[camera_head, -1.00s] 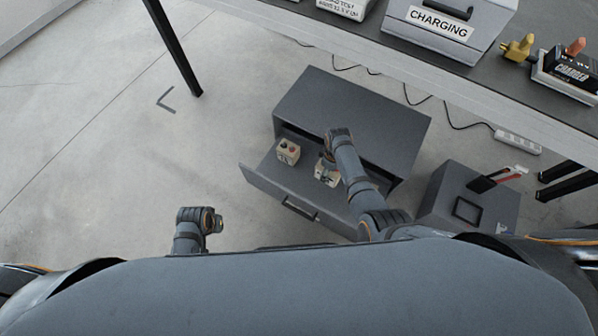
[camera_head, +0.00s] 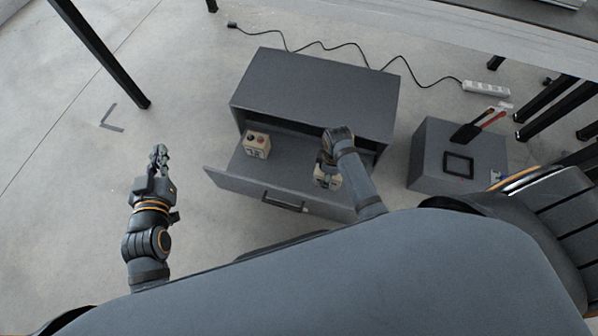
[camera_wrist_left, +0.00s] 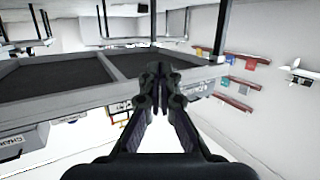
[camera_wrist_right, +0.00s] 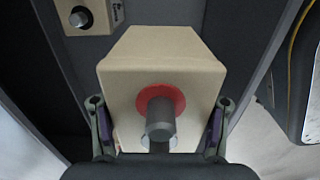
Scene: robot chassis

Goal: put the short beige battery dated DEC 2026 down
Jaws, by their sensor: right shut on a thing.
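A beige battery (camera_head: 327,180) with a red-ringed dark terminal is between the fingers of my right gripper (camera_head: 327,163), over the right part of the open drawer (camera_head: 225,180). In the right wrist view the fingers close on both sides of this battery (camera_wrist_right: 160,75). Its date does not show, and I cannot tell if its base touches the drawer floor. A second beige battery (camera_head: 257,143) with red and dark terminals stands at the drawer's left end. My left gripper (camera_head: 159,155) is empty over the floor at left, and its fingers meet in the left wrist view (camera_wrist_left: 158,75).
The grey cabinet (camera_head: 315,90) holds the drawer. A dark grey box (camera_head: 430,150) with a red-and-black handled item on top stands to its right. A power strip (camera_head: 486,88) and cable lie behind. A table edge (camera_head: 440,25) overhangs at the back.

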